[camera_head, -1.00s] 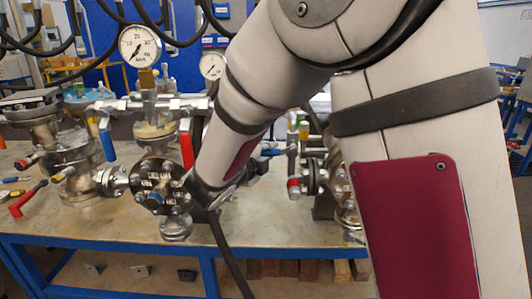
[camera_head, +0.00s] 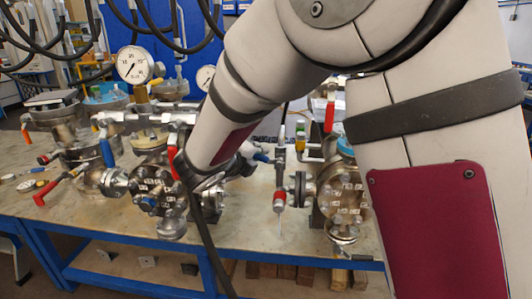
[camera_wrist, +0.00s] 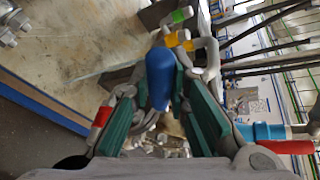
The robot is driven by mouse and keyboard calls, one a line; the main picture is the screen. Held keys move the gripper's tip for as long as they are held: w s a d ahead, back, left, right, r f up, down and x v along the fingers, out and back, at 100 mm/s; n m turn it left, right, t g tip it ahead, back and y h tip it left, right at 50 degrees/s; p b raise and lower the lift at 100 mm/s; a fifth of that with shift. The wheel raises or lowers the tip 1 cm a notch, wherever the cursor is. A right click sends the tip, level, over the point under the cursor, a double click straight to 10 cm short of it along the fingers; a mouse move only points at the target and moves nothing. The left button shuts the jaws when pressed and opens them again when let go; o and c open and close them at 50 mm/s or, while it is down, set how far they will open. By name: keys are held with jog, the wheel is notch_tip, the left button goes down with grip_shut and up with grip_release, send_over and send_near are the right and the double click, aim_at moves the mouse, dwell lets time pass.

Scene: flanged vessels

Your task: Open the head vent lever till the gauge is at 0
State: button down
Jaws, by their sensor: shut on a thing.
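My gripper (camera_wrist: 162,98) has its green-padded fingers shut on a blue lever handle (camera_wrist: 160,66) in the wrist view. The handle stands between the pads, its rounded end showing. In the head view my wrist covers the fingers; part of a blue handle (camera_head: 257,156) shows just right of it, beside a valve with green and yellow bands (camera_head: 300,140). These bands also show beyond the handle in the wrist view (camera_wrist: 180,28). A large round gauge (camera_head: 133,64) stands on the left vessel (camera_head: 150,185); a smaller gauge (camera_head: 205,78) is behind. Their readings are too small to tell.
A blue lever (camera_head: 106,153) and a red lever (camera_head: 171,158) hang on the left vessel's pipework. A flanged vessel (camera_head: 342,195) with an upright red lever (camera_head: 329,115) stands at right, partly behind my arm. Loose tools lie at the bench's (camera_head: 110,230) left end.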

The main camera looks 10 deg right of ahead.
jog(key=shift+s+d+r+m+y, duration=0.2)
jog(key=shift+d+r+m+y, duration=0.3)
jog(key=shift+r+m+y, duration=0.3)
jog(key=shift+s+d+r+m+y+b, duration=0.15)
jog(key=shift+d+r+m+y+b, duration=0.15)
jog(key=shift+d+m+y+b, duration=0.6)
jog(key=d+m+y+b, duration=0.1)
jog(key=b, duration=0.2)
jog(key=s+d+m+t+b, duration=0.1)
jog(key=m+b, duration=0.1)
jog(key=b, duration=0.1)
jog(key=d+r+m+y+b, duration=0.1)
jog(key=b, duration=0.2)
jog(key=shift+s+t+y+b, duration=0.15)
jog(key=shift+t+y+b, duration=0.15)
jog(key=shift+b, duration=0.05)
jog(key=shift+m, duration=0.3)
jog(key=c, duration=1.5)
grip_release()
jog(key=shift+r, duration=0.1)
jog(key=shift+s+r, duration=0.1)
jog(key=v, duration=1.1)
jog(key=shift+s+r, duration=0.1)
jog(key=shift+s, duration=0.3)
